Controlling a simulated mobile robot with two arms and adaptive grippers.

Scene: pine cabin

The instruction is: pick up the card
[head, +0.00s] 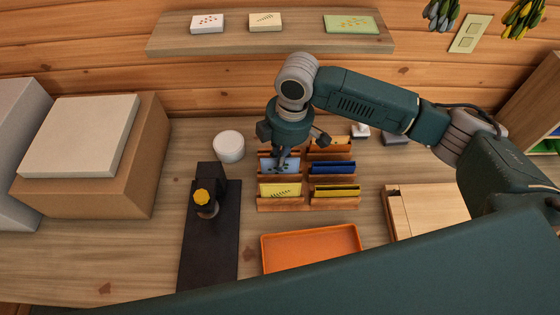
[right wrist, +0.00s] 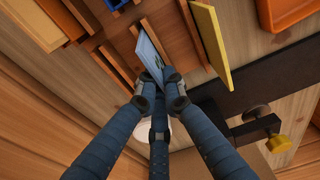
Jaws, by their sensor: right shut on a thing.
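My right gripper (head: 283,158) points down over the wooden card rack (head: 278,206) and is shut on the top edge of a light blue card (head: 291,165) with a dark pattern. The card stands in the rack's left column, behind a yellow card (head: 280,190). In the right wrist view the fingers (right wrist: 162,84) meet on the light blue card (right wrist: 150,56), which sits between wooden rails. I cannot tell whether its lower edge still rests in the slot. My left gripper is not in view.
The rack also holds dark blue (head: 333,168), yellow and orange cards on the right. An orange tray (head: 312,231) lies in front. A black stand with a yellow knob (head: 202,196) and a white round container (head: 229,146) are left. A wooden box (head: 428,212) is right.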

